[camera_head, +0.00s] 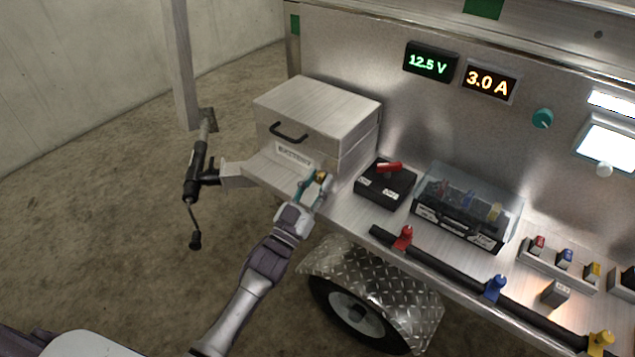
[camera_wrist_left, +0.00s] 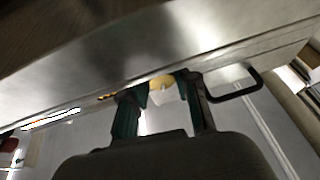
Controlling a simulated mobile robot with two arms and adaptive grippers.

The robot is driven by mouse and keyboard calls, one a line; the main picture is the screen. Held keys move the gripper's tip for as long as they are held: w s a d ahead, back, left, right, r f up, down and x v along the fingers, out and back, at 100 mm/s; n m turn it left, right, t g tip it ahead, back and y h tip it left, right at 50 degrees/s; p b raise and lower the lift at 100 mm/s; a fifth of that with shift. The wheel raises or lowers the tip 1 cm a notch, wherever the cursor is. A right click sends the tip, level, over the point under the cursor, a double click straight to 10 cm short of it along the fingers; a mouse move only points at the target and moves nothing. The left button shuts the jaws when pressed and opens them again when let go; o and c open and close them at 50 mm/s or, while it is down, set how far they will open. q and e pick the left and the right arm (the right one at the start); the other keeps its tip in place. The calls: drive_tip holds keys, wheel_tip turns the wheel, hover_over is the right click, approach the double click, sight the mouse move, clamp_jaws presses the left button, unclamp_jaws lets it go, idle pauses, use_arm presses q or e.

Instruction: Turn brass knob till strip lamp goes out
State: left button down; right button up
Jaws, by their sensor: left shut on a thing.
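My left gripper (camera_head: 314,186) reaches the bench just right of the battery box's front. Its teal fingers (camera_wrist_left: 163,103) are closed around a small yellowish, brass-coloured knob (camera_wrist_left: 161,82), which also shows at the fingertips in the head view (camera_head: 322,176). The fingers hide part of the knob. A bright white strip lamp (camera_head: 612,102) is lit at the right end of the metal panel. A larger bright panel (camera_head: 608,145) glows below it. My right gripper is not in view.
To the right are a black box with a red lever (camera_head: 385,183), a clear-lidded fuse box (camera_head: 468,200) and a black rail with coloured taps (camera_head: 450,269). Displays read 12.5 V and 3.0 A.

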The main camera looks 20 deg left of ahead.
use_arm(q)
drive_tip(key=m+h, duration=0.1)
drive_tip(key=m, duration=0.2)
drive_tip(key=shift+a+h, duration=0.15)
drive_tip(key=shift+h, duration=0.15)
drive_tip(key=m+g+h, duration=0.1)
drive_tip(key=m, duration=0.1)
drive_tip(key=shift+m, duration=0.4)
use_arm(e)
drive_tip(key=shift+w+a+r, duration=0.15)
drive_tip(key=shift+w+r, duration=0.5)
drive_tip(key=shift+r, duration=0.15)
use_arm(q)
drive_tip(key=c, duration=0.9)
unclamp_jaws()
drive_tip(key=shift+o, duration=0.2)
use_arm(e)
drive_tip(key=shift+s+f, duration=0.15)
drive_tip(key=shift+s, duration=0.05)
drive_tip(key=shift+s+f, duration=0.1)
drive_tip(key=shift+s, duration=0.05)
use_arm(q)
drive_tip(key=v, duration=1.2)
drive_tip(key=shift+h, duration=0.3)
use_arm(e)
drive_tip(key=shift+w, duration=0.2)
use_arm(q)
drive_tip(key=shift+w+f, duration=0.1)
drive_tip(key=shift+f, duration=0.1)
